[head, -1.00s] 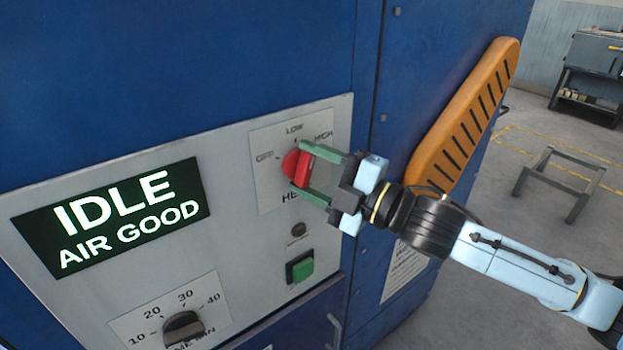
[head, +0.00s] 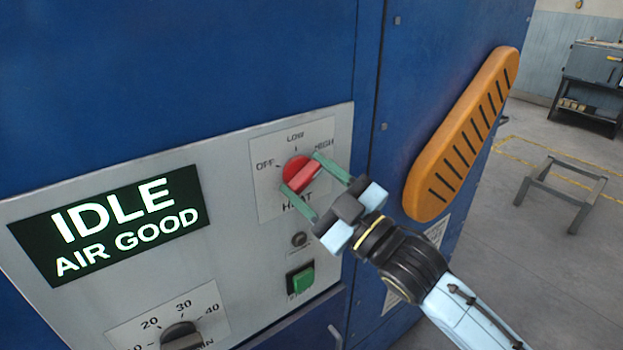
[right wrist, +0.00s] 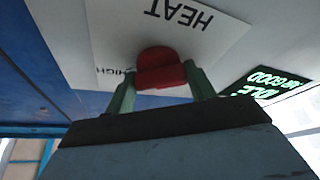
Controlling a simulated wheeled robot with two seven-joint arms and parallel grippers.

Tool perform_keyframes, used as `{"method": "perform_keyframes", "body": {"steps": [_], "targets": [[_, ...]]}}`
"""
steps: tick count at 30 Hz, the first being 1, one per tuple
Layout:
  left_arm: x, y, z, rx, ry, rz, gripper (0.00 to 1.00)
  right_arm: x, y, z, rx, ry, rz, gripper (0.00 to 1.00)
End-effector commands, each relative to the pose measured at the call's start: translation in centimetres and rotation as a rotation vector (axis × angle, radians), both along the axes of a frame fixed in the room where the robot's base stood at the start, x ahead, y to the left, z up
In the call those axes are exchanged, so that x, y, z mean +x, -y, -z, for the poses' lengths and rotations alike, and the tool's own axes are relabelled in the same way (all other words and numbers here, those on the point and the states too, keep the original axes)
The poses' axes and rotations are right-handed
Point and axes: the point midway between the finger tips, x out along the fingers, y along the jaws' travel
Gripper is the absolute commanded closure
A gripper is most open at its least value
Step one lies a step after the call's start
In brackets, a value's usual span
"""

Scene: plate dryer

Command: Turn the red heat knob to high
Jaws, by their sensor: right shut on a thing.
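The red heat knob (head: 303,177) sits on its white plate with OFF, LOW and HIGH marks, on the dryer's grey panel. Its raised bar slants up and right, toward the HIGH mark. My right gripper (head: 301,172) is shut on the knob, one green finger on each side of the bar. In the right wrist view the red knob (right wrist: 160,68) shows between the two fingers, under the word HEAT. My left gripper is not in view.
A lit display (head: 112,225) reads IDLE, AIR GOOD. A green button (head: 301,280) is below the heat plate, and a black timer knob (head: 181,336) is at lower left. An orange slotted handle (head: 462,135) stands out at the right. A low metal frame (head: 561,190) stands on the floor.

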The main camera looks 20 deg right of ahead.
Motion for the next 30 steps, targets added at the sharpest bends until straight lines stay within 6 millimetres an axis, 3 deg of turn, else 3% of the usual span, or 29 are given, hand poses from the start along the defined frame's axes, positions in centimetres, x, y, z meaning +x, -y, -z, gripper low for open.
{"method": "perform_keyframes", "body": {"steps": [17, 18, 22, 30], "targets": [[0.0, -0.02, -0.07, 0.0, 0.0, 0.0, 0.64, -0.01, -0.01, -0.16, 0.033, -0.009, -0.001, 0.68], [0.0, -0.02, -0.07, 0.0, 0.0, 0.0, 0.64, -0.01, -0.01, -0.16, 0.033, -0.008, -0.001, 0.42], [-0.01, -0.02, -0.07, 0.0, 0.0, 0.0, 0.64, -0.01, -0.01, -0.13, 0.032, -0.008, -0.001, 0.25], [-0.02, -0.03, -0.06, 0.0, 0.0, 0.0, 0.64, -0.03, 0.0, -0.05, 0.029, -0.009, -0.001, 0.24]]}}
